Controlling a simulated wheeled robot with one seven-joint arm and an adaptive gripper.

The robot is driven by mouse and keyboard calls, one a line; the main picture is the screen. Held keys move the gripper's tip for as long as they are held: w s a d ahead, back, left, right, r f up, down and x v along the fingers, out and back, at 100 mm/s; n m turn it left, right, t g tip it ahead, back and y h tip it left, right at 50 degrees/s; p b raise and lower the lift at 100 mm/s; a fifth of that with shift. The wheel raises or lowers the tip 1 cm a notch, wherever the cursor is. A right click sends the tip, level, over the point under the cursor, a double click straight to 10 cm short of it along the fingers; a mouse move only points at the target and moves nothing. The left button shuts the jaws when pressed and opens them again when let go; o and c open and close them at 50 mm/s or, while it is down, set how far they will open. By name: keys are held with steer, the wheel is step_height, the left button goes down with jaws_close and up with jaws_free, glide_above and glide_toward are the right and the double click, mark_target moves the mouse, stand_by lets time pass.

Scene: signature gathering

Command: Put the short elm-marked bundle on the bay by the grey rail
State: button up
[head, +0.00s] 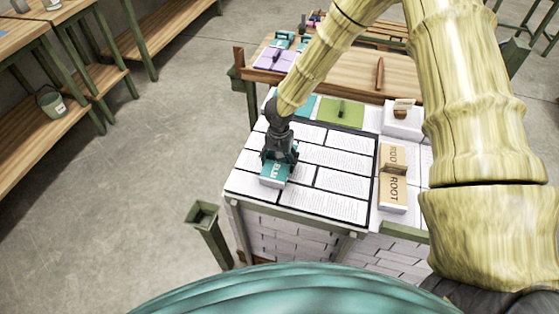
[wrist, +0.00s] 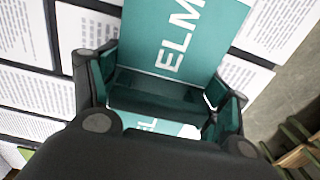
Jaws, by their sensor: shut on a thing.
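A teal bundle with white "ELM" lettering (wrist: 175,45) lies between my gripper's fingers in the wrist view. In the head view, the teal and white bundle (head: 274,173) shows under my gripper (head: 279,157), over the near-left part of a table covered with printed sheets. My gripper is shut on the bundle; its fingers also show in the wrist view (wrist: 160,92). The fingers hide part of the bundle. I cannot tell whether it touches the sheets below. I cannot pick out a grey rail for certain; dark strips (head: 371,185) edge the sheets.
A purple pad (head: 275,60) lies on the wooden table behind. An olive post (head: 207,228) stands at the front left.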

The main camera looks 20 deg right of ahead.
steer(key=shift+f, duration=0.25)
steer(key=shift+f, duration=0.1)
steer(key=o, duration=1.2)
step_height(320, 180, up, 12)
steer(key=shift+r+b, duration=0.1)
steer(key=shift+b, duration=0.25)
